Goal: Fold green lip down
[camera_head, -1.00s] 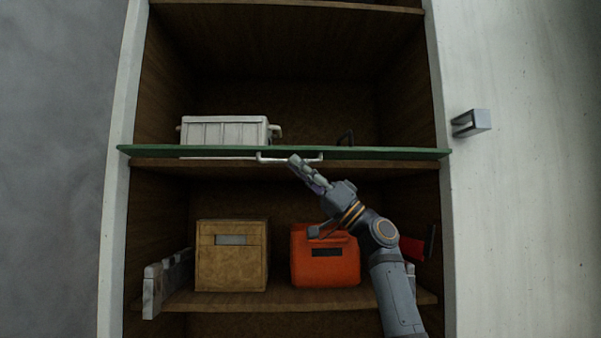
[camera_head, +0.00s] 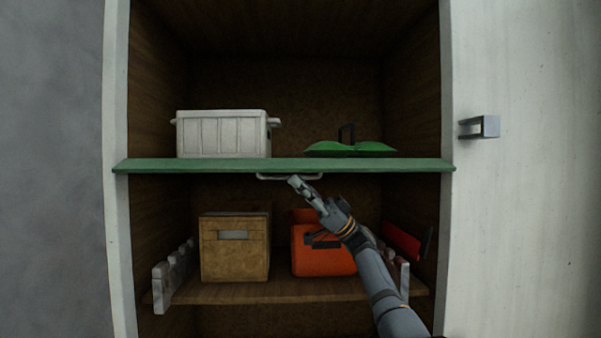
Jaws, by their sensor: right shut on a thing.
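The green lip (camera_head: 400,166) is a long flap that spans the cabinet's width at the upper shelf's front. It looks close to level, seen nearly edge-on. A pale bar handle (camera_head: 272,177) hangs just below its edge near the middle. My right gripper (camera_head: 296,183) reaches up from the lower right, its fingertips at the handle's middle, shut on it. The fingers hide part of the handle. My left gripper is out of view.
A white crate (camera_head: 222,134) and a green item with a dark handle (camera_head: 350,148) sit on the upper shelf. A tan box (camera_head: 234,248) and an orange case (camera_head: 322,260) stand on the lower shelf, the case partly behind my arm. A metal handle (camera_head: 480,127) juts from the right panel.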

